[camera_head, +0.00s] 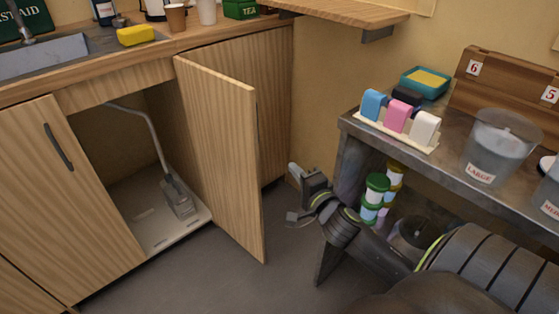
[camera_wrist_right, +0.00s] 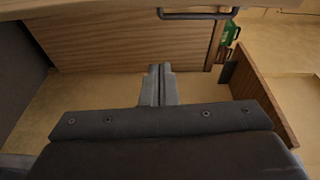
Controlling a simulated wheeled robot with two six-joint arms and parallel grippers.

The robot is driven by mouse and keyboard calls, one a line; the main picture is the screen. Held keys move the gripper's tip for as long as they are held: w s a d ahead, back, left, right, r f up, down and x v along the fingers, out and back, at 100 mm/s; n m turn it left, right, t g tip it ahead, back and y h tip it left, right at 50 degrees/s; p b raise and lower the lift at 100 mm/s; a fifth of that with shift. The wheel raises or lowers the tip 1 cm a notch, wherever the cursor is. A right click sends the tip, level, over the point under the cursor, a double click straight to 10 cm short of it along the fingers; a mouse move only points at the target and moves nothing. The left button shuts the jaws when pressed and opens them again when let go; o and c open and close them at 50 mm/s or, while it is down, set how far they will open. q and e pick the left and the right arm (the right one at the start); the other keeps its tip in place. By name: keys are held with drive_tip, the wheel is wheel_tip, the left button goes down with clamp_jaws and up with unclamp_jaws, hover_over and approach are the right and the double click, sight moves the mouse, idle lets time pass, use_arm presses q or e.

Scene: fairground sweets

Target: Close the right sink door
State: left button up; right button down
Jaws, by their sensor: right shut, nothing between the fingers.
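The right sink door (camera_head: 222,150) stands wide open in the head view, swung out from the cabinet with its free edge toward the right. The open cupboard (camera_head: 150,215) shows to its left, with a grey pipe inside. My right gripper (camera_head: 294,180) is to the right of the door's free edge, with a gap between them in the picture. In the right wrist view the gripper's fingers (camera_wrist_right: 160,72) are together and empty. A wooden panel with a dark bar handle (camera_wrist_right: 195,15) lies ahead of them; contact cannot be told. My left gripper is not in view.
The left sink door (camera_head: 60,190) is shut. A wooden flap (camera_head: 340,18) juts from the wall above. Grey floor (camera_head: 190,280) in front is clear.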

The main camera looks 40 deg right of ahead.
drive_tip(key=w+d, duration=0.2)
drive_tip(key=w, duration=0.8)
drive_tip(key=shift+s+a+r, duration=0.1)
drive_tip(key=shift+s+a, duration=0.05)
drive_tip(key=shift+a, duration=0.6)
drive_tip(key=shift+s+a+r, duration=0.1)
drive_tip(key=shift+a+r, duration=0.05)
drive_tip(key=shift+a, duration=0.6)
drive_tip(key=shift+s+a+r, duration=0.1)
drive_tip(key=shift+s+a, duration=0.05)
drive_tip(key=shift+a, duration=0.6)
drive_tip(key=shift+a+m, duration=0.1)
drive_tip(key=shift+m, duration=0.2)
